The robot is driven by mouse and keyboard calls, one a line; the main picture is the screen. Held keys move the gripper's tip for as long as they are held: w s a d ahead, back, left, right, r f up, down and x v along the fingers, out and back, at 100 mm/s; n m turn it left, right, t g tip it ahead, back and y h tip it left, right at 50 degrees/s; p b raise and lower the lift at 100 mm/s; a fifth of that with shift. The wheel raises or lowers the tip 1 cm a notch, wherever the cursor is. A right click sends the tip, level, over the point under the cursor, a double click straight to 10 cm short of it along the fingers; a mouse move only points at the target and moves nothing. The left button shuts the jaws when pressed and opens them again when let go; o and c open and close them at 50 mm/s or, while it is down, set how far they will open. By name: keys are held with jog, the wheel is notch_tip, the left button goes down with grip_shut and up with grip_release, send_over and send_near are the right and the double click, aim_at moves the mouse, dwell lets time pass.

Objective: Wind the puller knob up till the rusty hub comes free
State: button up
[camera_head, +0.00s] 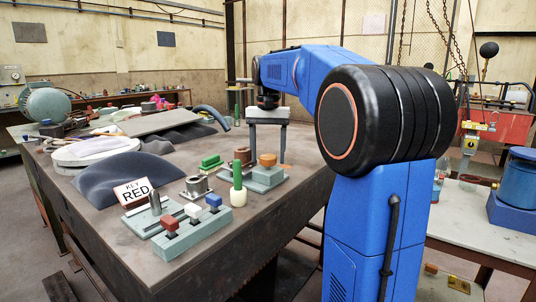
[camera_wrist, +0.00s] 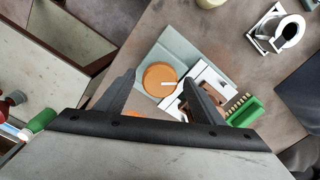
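The orange round knob (camera_head: 267,160) sits on top of a grey-green block fixture (camera_head: 264,180) on the bench. It also shows in the wrist view (camera_wrist: 158,78) as an orange disc with a short white mark at its right edge. In the wrist view the knob lies between and beyond the fingers (camera_wrist: 160,83).
A green brush (camera_wrist: 244,110) lies left of the fixture in the head view.

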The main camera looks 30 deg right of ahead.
aim_at(268, 156)
notch_tip(268, 156, up, 17)
jog(key=shift+r, duration=0.2)
dwell(0.6)
dwell(0.5)
